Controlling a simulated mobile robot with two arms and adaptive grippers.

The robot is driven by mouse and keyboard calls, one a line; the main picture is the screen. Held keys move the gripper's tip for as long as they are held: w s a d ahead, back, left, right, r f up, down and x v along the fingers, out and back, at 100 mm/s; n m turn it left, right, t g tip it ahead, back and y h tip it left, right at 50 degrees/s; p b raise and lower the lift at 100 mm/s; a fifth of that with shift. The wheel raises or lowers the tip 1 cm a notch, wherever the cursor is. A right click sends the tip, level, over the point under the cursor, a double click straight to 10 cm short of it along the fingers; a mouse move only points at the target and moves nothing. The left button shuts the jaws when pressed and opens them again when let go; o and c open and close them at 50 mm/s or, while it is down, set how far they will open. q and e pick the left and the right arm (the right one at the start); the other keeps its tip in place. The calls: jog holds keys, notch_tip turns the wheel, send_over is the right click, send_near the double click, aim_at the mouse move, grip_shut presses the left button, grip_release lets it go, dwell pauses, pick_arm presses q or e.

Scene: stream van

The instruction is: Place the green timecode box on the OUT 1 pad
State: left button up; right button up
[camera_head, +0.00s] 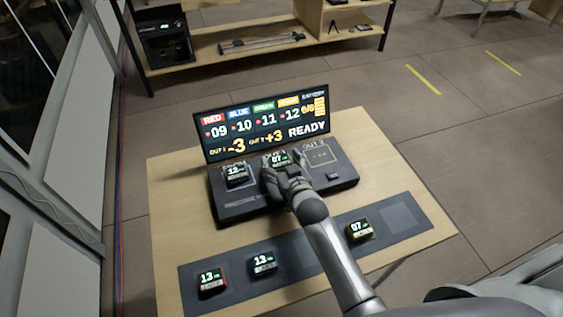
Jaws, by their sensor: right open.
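The green timecode box (279,158), its screen reading 07, sits at the middle of the dark console (240,207) on the table. My right gripper (284,167) is at this box, fingers spread around its near side, and hides its lower part. Whether the fingers touch it cannot be told. The label behind the box is mostly covered. A yellow-outlined pad (321,155) on the console's right is empty; its label is too small to read surely. Another box (236,173), reading 12, stands on the console's left. My left gripper is not in view.
A display (262,124) stands behind the console. A dark mat (235,294) in front holds a red-edged box (211,279), a blue-edged box (263,263) and a yellow-edged box (359,230). Its right end is bare. A wooden shelf (225,42) stands behind.

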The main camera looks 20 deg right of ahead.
jog(key=shift+r, duration=0.25)
jog(key=shift+s, duration=0.3)
jog(key=v, duration=1.1)
jog(key=shift+s, duration=0.2)
jog(key=shift+r, duration=0.1)
dwell(1.2)
